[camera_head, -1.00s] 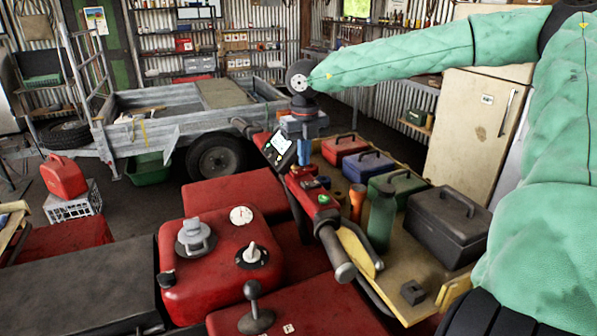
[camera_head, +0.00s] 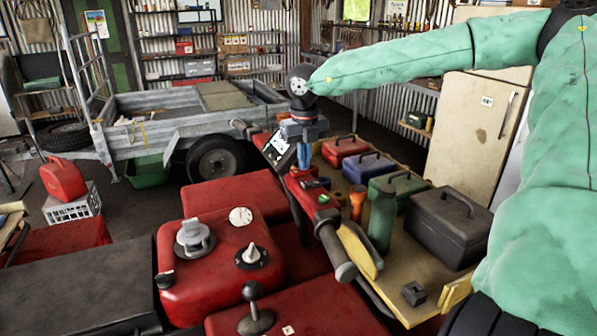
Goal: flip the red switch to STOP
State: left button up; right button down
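The quad's handlebar (camera_head: 331,233) runs from the display toward me, with a dark grip at its near end. My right gripper (camera_head: 304,160) points down just beyond this housing, beside the display. Its blue fingers show as one narrow shape, so the gap between them is hidden. Whether the fingertips touch anything cannot be told. My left gripper is out of view.
A display (camera_head: 278,148) stands left of the gripper. A wooden bench (camera_head: 425,262) to the right holds several toolboxes, a green bottle (camera_head: 381,220) and an orange cylinder (camera_head: 357,202). The red tank (camera_head: 215,275) with its caps and a black-knobbed lever (camera_head: 254,305) are in front.

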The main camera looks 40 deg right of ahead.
jog(key=shift+r+p, duration=0.35)
jog(key=shift+r, duration=3.1)
